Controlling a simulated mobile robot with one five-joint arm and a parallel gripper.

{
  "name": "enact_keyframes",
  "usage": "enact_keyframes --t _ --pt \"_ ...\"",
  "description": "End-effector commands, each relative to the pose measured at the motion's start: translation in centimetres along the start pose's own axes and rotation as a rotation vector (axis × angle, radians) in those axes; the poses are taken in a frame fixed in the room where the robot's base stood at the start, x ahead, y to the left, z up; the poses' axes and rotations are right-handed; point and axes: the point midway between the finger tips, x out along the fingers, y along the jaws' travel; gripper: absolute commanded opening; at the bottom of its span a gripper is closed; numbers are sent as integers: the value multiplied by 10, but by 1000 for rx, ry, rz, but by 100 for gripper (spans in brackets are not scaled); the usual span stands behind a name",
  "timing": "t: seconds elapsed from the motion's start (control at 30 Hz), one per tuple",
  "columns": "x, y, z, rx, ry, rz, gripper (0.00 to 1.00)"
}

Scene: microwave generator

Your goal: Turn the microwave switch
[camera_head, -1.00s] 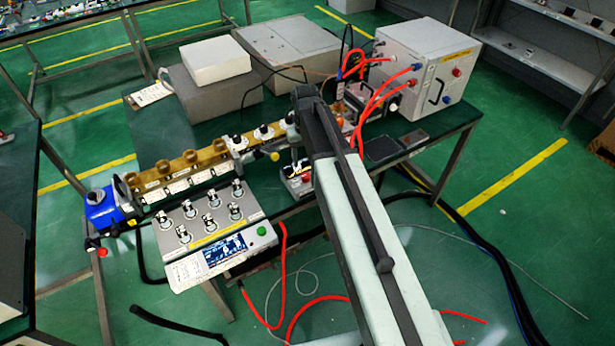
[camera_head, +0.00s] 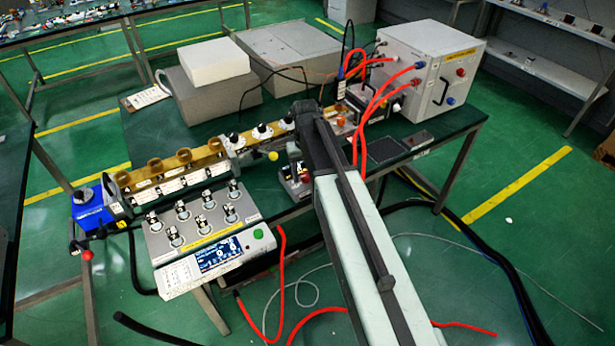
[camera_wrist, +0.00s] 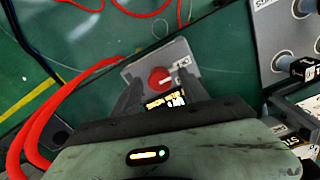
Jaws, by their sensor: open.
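The switch is a round red knob (camera_wrist: 160,78) on a small grey box (camera_wrist: 182,60) in the wrist view. My gripper (camera_wrist: 159,88) is open, with one dark finger on each side of the knob. I cannot tell whether the fingers touch it. In the head view a small box with a red part (camera_head: 304,177) shows beside my arm, partly hidden by it. My gripper's fingertips cannot be made out there.
A grey control panel with several knobs (camera_head: 205,225) and a small screen stands left of my arm. A brass waveguide row (camera_head: 175,165) runs behind it. A white box (camera_head: 440,60) with red cables (camera_head: 378,105) is at the back right. Red hoses lie below.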

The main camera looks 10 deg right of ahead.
Motion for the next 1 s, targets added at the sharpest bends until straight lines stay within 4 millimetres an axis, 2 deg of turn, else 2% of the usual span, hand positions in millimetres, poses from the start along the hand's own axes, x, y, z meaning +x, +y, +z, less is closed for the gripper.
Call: enact_keyframes --t 0.07,0.23,0.27,0.3,0.67,1.0 --pt "-1 0 0 0 0 0 49" --pt "-1 0 0 1 0 0 2" --pt "-1 0 0 1 0 0 0" --pt "-1 10 1 7 0 0 0" --pt "-1 5 0 76 0 2 0" --pt "-1 4 0 341 0 1 0"
